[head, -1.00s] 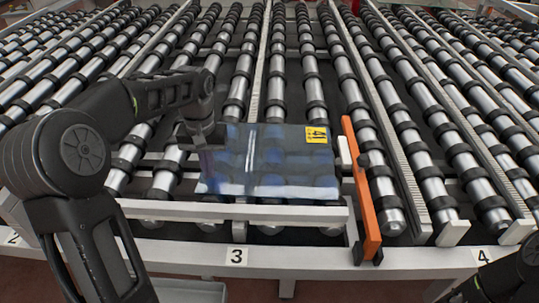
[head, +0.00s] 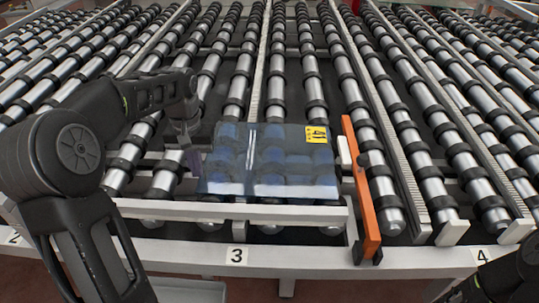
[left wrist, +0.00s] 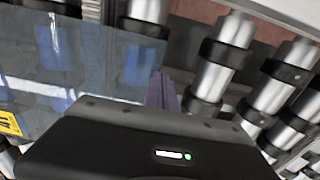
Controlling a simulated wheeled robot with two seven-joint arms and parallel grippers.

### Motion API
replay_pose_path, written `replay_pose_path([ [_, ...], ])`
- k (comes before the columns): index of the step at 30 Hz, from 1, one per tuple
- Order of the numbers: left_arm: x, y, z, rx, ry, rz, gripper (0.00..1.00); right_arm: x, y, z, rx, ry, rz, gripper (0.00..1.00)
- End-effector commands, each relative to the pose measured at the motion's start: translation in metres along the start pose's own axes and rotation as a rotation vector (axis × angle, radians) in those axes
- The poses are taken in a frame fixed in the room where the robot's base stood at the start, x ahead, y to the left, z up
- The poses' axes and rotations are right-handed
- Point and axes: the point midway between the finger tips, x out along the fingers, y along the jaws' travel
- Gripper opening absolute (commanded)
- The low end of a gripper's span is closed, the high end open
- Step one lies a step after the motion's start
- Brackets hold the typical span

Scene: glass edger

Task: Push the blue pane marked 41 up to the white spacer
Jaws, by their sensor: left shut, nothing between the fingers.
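The blue pane (head: 270,170) is see-through and lies flat on the rollers behind a white rail. Its yellow label (head: 317,135) is at the far right corner; the marking is too small to read. The white spacer (head: 343,150) sits on the left side of the orange bar. The pane's right edge is at the spacer, with no clear gap visible. My left gripper (head: 192,162) is shut and empty, just left of the pane's left edge. In the left wrist view its fingers (left wrist: 161,92) show beside the pane (left wrist: 85,60). My right gripper is out of view.
The orange bar (head: 361,195) stands right of the pane. The white rail (head: 230,211) runs along the near side. Rollers (head: 165,180) with black rings fill the table, and lanes carry number tags such as 3 (head: 237,256).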

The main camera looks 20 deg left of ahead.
Motion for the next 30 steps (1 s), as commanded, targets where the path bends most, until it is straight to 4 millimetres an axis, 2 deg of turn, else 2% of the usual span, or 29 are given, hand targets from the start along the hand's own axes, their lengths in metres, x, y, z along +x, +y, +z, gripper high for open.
replay_pose_path([
  [15,0.000,-0.022,0.000,-0.001,0.000,0.000,0.00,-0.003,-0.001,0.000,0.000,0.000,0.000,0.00],
  [30,0.001,-0.024,0.000,0.000,0.000,0.000,0.00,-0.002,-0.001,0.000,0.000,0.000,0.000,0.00],
])
